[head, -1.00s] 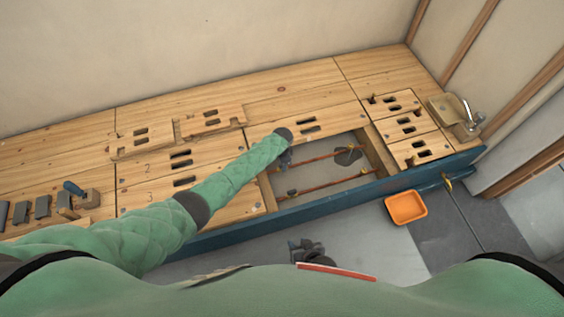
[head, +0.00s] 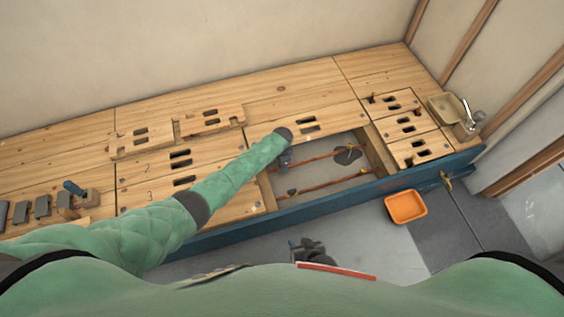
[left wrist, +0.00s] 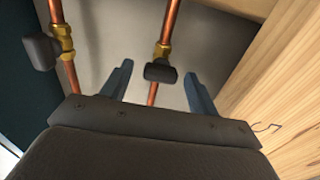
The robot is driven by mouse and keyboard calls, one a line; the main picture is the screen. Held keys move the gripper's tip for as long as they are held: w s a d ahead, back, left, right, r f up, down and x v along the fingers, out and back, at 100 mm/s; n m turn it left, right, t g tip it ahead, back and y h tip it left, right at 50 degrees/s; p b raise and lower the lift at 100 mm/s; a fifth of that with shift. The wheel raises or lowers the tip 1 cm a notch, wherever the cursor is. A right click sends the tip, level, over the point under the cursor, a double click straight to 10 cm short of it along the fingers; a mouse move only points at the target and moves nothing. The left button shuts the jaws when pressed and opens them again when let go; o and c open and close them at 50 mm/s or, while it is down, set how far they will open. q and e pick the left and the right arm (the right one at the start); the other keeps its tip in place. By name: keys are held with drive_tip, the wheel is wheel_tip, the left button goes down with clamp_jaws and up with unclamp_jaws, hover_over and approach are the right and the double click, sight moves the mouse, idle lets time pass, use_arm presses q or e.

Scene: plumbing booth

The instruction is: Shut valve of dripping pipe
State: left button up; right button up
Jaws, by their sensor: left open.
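Two copper pipes, the far one (head: 318,157) and the near one (head: 325,184), run through an open bay in the wooden floor. A dark round patch (head: 347,156) lies under the far pipe. My left gripper (head: 287,160) is over the bay's left end, partly hidden by its wrist. In the left wrist view my left gripper (left wrist: 160,88) is open, its blue fingers either side of a dark valve handle (left wrist: 160,72) on one pipe. A second dark handle (left wrist: 40,52) is on the other pipe, left of the fingers. My right gripper (head: 314,252) hangs low in front; its jaws are unclear.
Slotted wooden panels (head: 408,125) surround the bay, and a blue beam (head: 330,194) edges its front. An orange tray (head: 405,207) lies on the grey floor. A small basin with a tap (head: 467,115) is at right. Blocks and a blue-handled tool (head: 74,188) lie at left.

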use_arm(q)
wheel_tip(320, 180, up, 6)
drive_tip(key=shift+r+p, duration=0.2)
drive_tip(key=shift+p, duration=0.55)
drive_tip(key=shift+r, duration=0.7)
